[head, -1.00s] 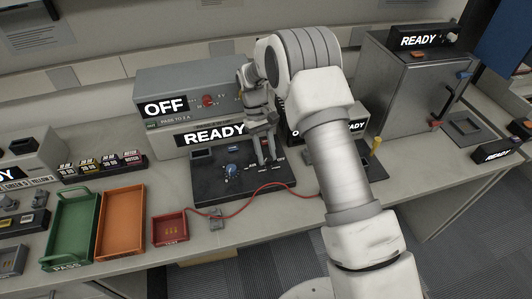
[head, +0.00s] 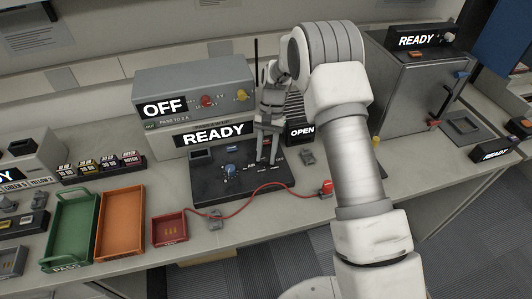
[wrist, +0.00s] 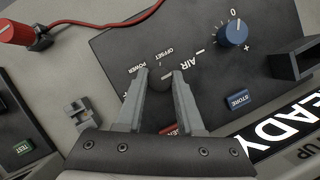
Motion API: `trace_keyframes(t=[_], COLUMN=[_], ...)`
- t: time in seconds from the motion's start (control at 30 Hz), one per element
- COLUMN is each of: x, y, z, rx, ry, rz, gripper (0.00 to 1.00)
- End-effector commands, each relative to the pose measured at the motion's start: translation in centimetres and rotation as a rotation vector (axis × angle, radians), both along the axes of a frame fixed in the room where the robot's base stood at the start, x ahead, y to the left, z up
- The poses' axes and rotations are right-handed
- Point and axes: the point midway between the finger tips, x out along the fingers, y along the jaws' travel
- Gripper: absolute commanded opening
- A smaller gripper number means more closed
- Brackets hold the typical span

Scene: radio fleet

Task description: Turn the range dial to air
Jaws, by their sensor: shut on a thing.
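The range dial (wrist: 160,80) is a small dark knob on a black panel (wrist: 205,68), with POWER, OFFSET and AIR printed around it in the wrist view. My gripper (wrist: 162,76) is shut on the dial, one finger on each side. The dial's pointer is hard to make out, so I cannot tell which label it faces. In the head view my gripper (head: 267,161) points down at the right part of the black panel (head: 212,186), and its fingers hide the dial.
A red cable (head: 262,188) crosses the panel's front edge. A red tray (head: 170,229) stands at front left.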

Motion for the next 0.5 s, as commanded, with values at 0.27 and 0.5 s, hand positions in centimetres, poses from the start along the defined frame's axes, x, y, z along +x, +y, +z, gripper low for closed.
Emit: trace_keyframes(t=[0.27, 0.5], x=[-0.01, -0.01], y=[-0.02, -0.01], z=[0.02, 0.01], rx=[0.000, 0.000], ry=[0.000, 0.000], rz=[-0.050, -0.055], gripper=[0.00, 0.00])
